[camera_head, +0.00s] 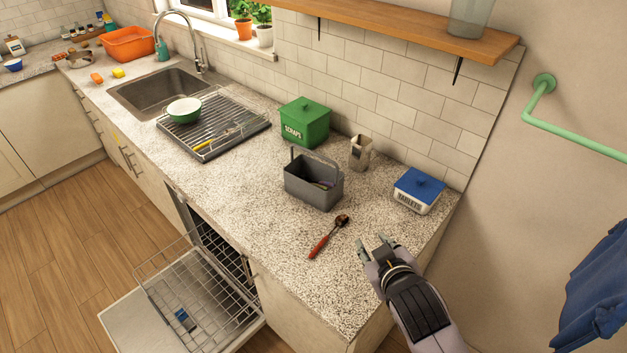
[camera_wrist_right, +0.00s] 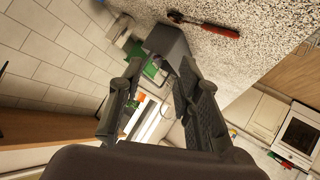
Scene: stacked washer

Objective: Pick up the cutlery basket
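The cutlery basket (camera_head: 313,188) is a dark grey open box with a raised handle, standing upright on the speckled counter. In the right wrist view the grey basket (camera_wrist_right: 168,40) appears beyond the fingertips, partly hidden by one finger. My right gripper (camera_head: 373,245) is above the counter's near right part, to the right of and nearer than the basket, apart from it. Its fingers (camera_wrist_right: 160,75) are spread with nothing held between them. My left gripper is not in view.
A red-handled spoon (camera_head: 329,238) lies on the counter before the basket. Behind are a green scraps bin (camera_head: 304,122), a grey holder (camera_head: 360,153) and a blue-lidded tablets box (camera_head: 418,191). A drying rack (camera_head: 215,125) stands left. The open dishwasher (camera_head: 185,305) is below.

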